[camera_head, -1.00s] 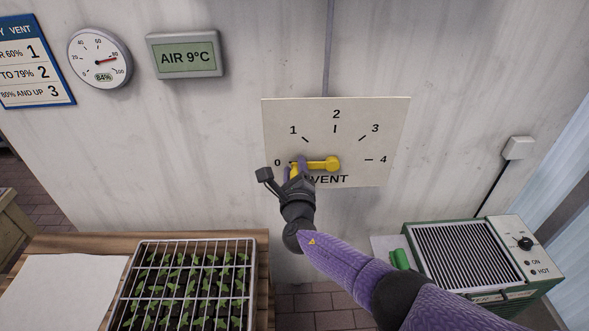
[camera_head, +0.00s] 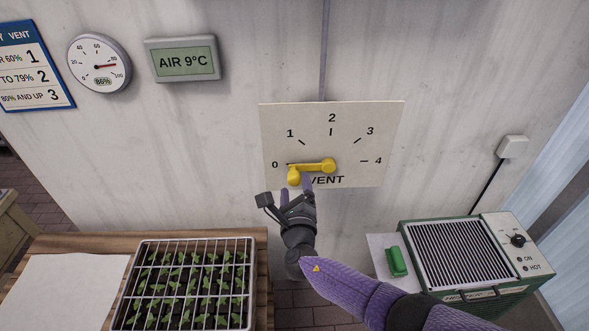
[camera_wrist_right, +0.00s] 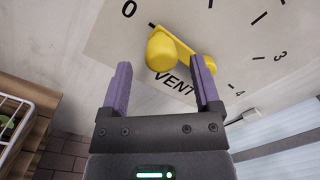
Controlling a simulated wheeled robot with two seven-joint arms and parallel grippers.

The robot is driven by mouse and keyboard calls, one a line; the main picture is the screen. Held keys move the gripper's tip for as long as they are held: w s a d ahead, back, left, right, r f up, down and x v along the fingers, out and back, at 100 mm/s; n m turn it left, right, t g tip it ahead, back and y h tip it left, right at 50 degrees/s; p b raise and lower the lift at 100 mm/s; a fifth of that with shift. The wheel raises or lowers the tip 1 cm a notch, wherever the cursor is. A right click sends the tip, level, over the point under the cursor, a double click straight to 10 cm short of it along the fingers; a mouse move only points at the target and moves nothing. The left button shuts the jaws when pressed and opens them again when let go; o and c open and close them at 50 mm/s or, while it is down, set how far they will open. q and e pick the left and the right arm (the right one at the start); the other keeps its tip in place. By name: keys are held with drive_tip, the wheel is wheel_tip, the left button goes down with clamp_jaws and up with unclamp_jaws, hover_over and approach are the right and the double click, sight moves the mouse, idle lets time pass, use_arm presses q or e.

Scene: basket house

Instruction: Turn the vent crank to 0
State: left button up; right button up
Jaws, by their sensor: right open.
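The yellow vent crank (camera_head: 313,167) is on a cream dial plate (camera_head: 365,120) marked 0 to 4 on the wall. Its arm points left, with its dark tip at the 0 mark, and its knob hangs at the left end. My right gripper (camera_head: 298,193) is just below the knob, open and empty, apart from the crank. In the right wrist view the knob (camera_wrist_right: 160,52) stands beyond and between the two purple fingers (camera_wrist_right: 161,85). My left gripper is not in view.
A round gauge (camera_head: 98,63) reads 86%, and a display (camera_head: 182,59) reads AIR 9°C. A caged seedling tray (camera_head: 187,283) stands on the wooden table at lower left. A green heater (camera_head: 465,255) stands at lower right. The wall around the plate is clear.

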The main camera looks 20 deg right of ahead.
drive_tip(key=p+v, duration=0.1)
drive_tip(key=v, duration=0.4)
drive_tip(key=shift+s, duration=0.15)
